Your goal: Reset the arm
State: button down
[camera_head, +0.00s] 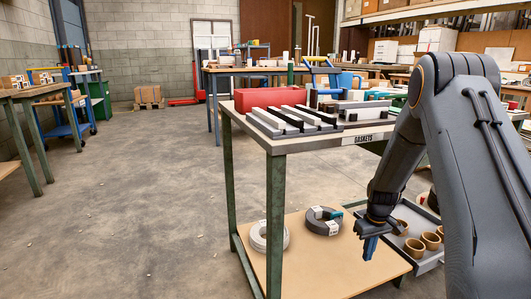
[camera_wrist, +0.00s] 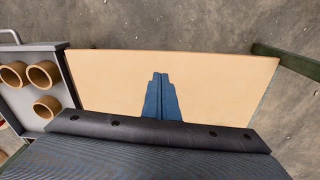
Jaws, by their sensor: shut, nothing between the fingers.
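My gripper (camera_head: 369,246) hangs at the end of my dark grey arm, pointing down in front of the table labelled GASKETS. Its blue fingers are together and empty. In the wrist view the gripper (camera_wrist: 160,78) shows over a bare part of the tan lower shelf (camera_wrist: 100,75). In the head view the arm comes in from the right, bent at a high elbow, and hides part of the table and tray behind it. I cannot tell the exact height of the fingertips over the shelf.
A white coil (camera_head: 268,237) and a dark coil (camera_head: 322,221) lie on the shelf. The tabletop (camera_head: 290,145) carries grey and black bars and a red case (camera_head: 272,98). Open floor (camera_head: 130,200) lies left.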

jog(key=s+a+r+m+t, duration=0.1)
jog(key=s+a+r, duration=0.8)
jog(key=r, duration=0.4)
jog(key=s+a+r+m, duration=0.1)
jog(key=s+a+r, duration=0.25)
jog(key=s, duration=0.45)
jog(key=s+a+r+m, duration=0.15)
jog(key=s+a, duration=0.25)
jog(key=s, duration=0.4)
jog(key=s+a+r+n+g+y+p, duration=0.1)
jog(key=s+a+r+n, duration=0.35)
jog(key=s+a, duration=0.45)
jog(key=s+a+r+n+g+y, duration=0.1)
jog(key=s+a+r+n, duration=0.2)
jog(key=s+a+r, duration=0.6)
jog(key=w+d+r+m+h+p, duration=0.1)
jog(key=d+r+m+p, duration=0.2)
jog(key=d+r+p, duration=0.6)
jog(key=w+d+r+m+p, duration=0.1)
jog(key=d+r+p, duration=0.8)
jog(key=p, duration=1.8)
jog(key=shift+r+m+h, duration=0.4)
jog(key=shift+r+m, duration=0.9)
jog(key=shift+r, duration=1.45)
jog(key=shift+w, duration=0.1)
